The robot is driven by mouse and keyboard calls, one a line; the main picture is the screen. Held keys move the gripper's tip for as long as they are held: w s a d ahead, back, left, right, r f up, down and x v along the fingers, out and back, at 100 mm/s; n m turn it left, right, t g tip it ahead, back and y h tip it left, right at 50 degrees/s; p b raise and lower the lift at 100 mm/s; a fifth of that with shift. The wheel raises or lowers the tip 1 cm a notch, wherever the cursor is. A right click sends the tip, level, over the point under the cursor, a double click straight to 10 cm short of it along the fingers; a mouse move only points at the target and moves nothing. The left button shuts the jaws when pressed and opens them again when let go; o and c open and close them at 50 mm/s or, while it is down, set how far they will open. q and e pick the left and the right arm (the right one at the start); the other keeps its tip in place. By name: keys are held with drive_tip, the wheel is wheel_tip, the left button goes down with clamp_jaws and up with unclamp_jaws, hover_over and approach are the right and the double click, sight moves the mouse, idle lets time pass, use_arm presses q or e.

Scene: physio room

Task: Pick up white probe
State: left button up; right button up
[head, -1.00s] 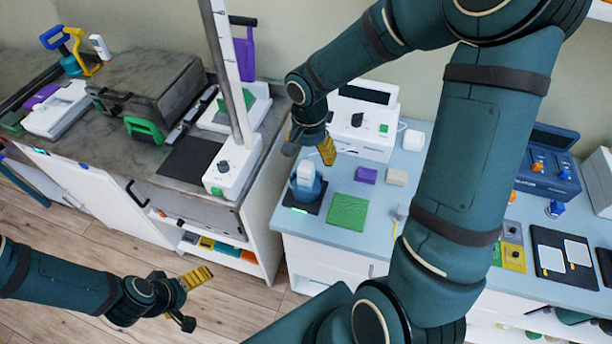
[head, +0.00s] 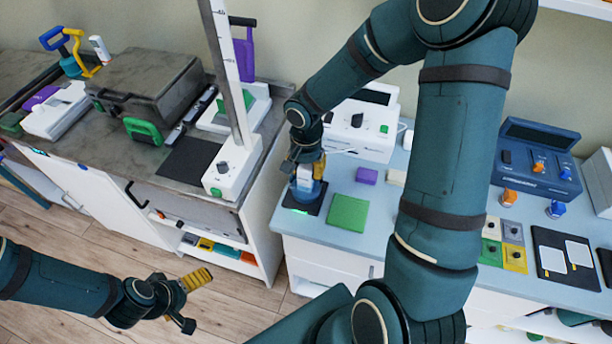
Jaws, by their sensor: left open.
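The white probe (head: 304,179) stands upright in a blue holder (head: 306,194) on a dark pad at the left end of the light-blue counter. My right gripper (head: 304,167) is right over the holder, its fingers at the probe's upper part, the yellow-padded one on the right side. Whether the fingers touch or grip the probe cannot be told at this size. My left gripper (head: 180,298) is open and empty over the wooden floor at lower left, well apart from the counter.
Behind the holder is a white device (head: 362,127) with a dark knob and a green button. A green pad (head: 348,213) and a purple block (head: 367,176) lie to the right. A height-measuring post (head: 228,75) rises to the left. My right arm covers the counter's middle.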

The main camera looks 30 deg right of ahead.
drive_tip(key=shift+c, duration=1.4)
